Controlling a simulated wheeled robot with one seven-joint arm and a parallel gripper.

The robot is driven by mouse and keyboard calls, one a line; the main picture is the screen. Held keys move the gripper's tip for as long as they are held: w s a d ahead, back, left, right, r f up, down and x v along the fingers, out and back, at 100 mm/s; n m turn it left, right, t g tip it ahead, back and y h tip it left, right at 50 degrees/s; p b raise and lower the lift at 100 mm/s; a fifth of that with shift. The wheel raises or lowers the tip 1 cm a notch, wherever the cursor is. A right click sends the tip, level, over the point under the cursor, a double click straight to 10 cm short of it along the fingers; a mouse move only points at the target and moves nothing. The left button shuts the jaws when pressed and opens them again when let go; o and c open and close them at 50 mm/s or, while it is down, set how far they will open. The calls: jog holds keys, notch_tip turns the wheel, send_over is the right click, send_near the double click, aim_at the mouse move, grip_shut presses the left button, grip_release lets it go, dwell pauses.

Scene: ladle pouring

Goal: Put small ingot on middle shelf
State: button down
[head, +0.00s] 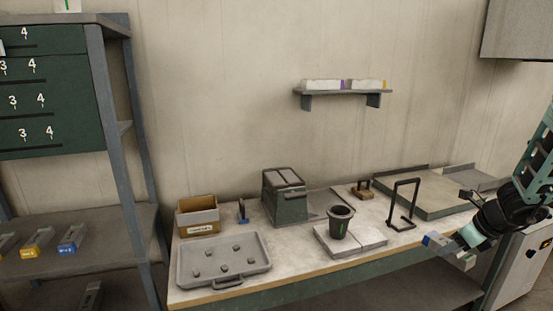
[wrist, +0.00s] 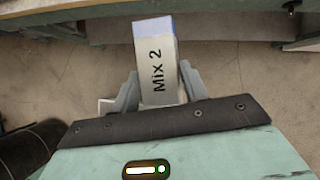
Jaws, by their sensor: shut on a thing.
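My gripper (head: 455,250) is at the right, in front of the workbench's right end. It is shut on a grey-white ingot with a blue end (head: 438,243). In the wrist view the ingot (wrist: 158,65) is labelled "Mix 2" and sits between both fingers (wrist: 160,92), tilted slightly. A metal rack (head: 112,150) stands at the far left, well away from my gripper. Its shelf below the green drawers (head: 95,218) bears ingots with yellow (head: 38,242) and blue (head: 72,238) ends. A further shelf lies below it, partly cut off, with a grey bar-shaped thing (head: 90,297).
The workbench (head: 290,255) carries a grey tray with small lumps (head: 222,258), a cardboard box (head: 197,215), a green machine (head: 285,197), a dark crucible (head: 341,222) and a black frame (head: 403,205). A small wall shelf (head: 343,92) holds pale blocks. Bare floor shows in the wrist view.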

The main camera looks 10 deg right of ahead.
jog(key=shift+a+n, duration=0.3)
jog(key=shift+a, duration=0.05)
jog(key=a+f+n+g, duration=0.6)
jog(key=a+n, duration=0.6)
jog(key=n, duration=0.4)
jog(key=s+a+f+n+g+h, duration=0.1)
jog(key=a+f+n+g, duration=0.4)
jog(key=a+n, duration=0.8)
notch_tip(320, 180, down, 2)
jog(key=n, duration=0.3)
jog(key=shift+s+f+g+h, duration=0.15)
jog(key=shift+s+g+h, duration=0.15)
jog(key=shift+g, duration=0.1)
